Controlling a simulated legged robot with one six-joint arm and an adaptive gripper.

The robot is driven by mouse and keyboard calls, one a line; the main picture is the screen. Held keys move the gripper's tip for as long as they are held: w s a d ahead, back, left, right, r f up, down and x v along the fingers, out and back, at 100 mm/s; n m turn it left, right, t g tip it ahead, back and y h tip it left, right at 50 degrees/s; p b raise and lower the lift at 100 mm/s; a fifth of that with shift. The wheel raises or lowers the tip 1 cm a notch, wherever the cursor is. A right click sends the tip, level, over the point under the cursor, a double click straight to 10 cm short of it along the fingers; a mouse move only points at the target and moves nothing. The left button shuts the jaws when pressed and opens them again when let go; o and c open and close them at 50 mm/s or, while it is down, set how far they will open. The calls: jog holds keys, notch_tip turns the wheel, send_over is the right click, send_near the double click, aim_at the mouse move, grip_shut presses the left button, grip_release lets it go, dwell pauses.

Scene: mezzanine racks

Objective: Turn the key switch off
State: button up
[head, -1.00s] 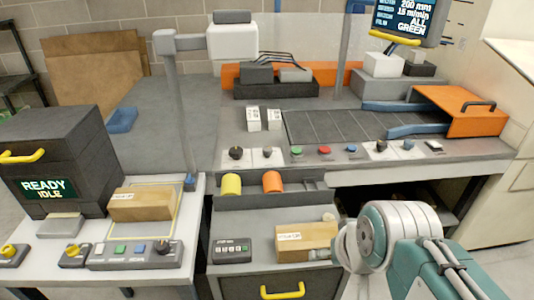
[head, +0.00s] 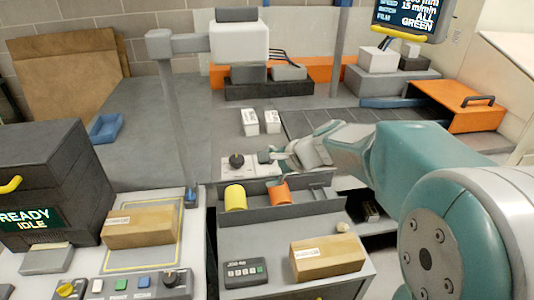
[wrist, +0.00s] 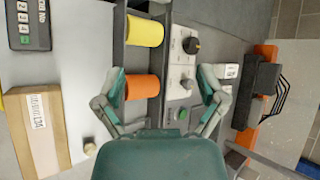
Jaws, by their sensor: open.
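The control panel (head: 222,168) runs along the front of the conveyor bench. It carries a black knob (head: 236,160) and, to its right, a small dark-tipped switch (head: 264,158) that looks like the key switch. In the wrist view the black knob (wrist: 192,45), the small switch (wrist: 186,83) and a green button (wrist: 183,115) line up on the panel. The switch's exact turn is too small to tell. My gripper (wrist: 163,80) is open and empty, its fingers spread on either side of the orange roll and panel. In the head view my gripper (head: 277,158) hides the panel's right part.
A yellow roll (head: 235,197) and an orange roll (head: 279,193) sit in a grey tray below the panel. A carton (head: 327,257) and keypad (head: 245,272) lie in front. Two white boxes (head: 261,122) stand behind. Another panel (head: 130,286) is at the lower left.

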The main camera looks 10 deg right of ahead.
jog(key=w+d+f+m+t, duration=0.2)
jog(key=w+d+f+m, duration=0.25)
jog(key=w+m, duration=0.2)
jog(key=w+d+f+m+t+h, duration=0.1)
jog(key=w+d+f+m+t, duration=0.15)
jog(key=w+f+m, duration=0.35)
jog(key=w+d+f+m+t, duration=0.1)
jog(key=w+d+f+m, duration=0.35)
jog(key=w, duration=0.35)
jog(key=x, duration=1.1)
jog(key=shift+s+a+f, duration=0.1)
jog(key=shift+a+f, duration=0.15)
jog(key=shift+f, duration=0.05)
jog(key=c, duration=1.1)
